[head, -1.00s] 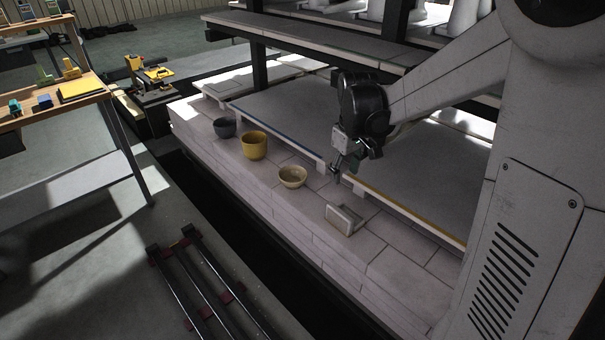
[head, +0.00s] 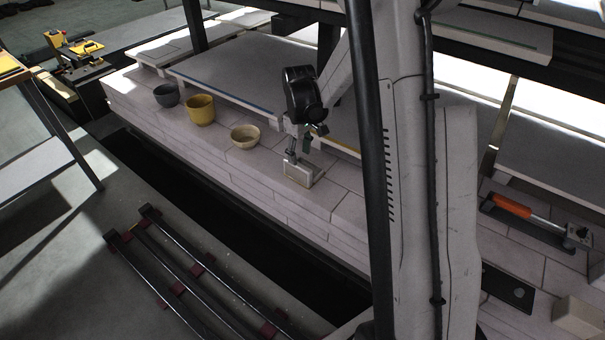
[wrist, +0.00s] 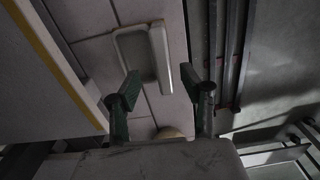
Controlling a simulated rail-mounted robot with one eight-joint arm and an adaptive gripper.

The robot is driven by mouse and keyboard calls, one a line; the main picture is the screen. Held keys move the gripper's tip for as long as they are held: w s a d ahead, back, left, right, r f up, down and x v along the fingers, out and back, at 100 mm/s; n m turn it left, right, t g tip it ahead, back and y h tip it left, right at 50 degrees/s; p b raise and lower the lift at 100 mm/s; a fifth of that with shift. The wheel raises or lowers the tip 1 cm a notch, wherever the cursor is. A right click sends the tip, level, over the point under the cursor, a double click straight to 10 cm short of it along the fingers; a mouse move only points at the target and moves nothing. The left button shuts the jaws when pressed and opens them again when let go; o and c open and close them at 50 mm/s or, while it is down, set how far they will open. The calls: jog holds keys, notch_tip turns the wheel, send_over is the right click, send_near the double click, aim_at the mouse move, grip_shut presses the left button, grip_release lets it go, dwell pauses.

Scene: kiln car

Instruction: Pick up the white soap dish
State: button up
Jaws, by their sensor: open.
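The white soap dish (head: 303,175) rests on the pale brick deck of the kiln car. In the wrist view the dish (wrist: 160,58) shows as a shallow tray with a thicker raised side along its right. My gripper (head: 294,154) points down just above the dish and partly covers it in the head view. In the wrist view my gripper (wrist: 160,84) is open, with its two fingers apart and nothing between them. The dish appears beyond the fingertips, roughly in line with the gap. I cannot tell the exact remaining height.
A tan bowl (head: 245,136), a yellow pot (head: 200,109) and a dark grey bowl (head: 166,95) stand in a row left of the dish. A raised kiln shelf (head: 235,75) lies behind. An orange-handled tool (head: 512,207) lies at right. The deck's front edge drops into a dark gap.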

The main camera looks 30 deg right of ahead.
aim_at(298, 166)
jog(key=shift+w+a+f+b, duration=0.1)
jog(key=shift+f+b, duration=0.45)
jog(key=shift+f, duration=0.95)
jog(key=shift+w+a+f+b, duration=0.1)
jog(key=shift+f+b, duration=0.45)
jog(key=shift+f, duration=0.9)
grip_shut()
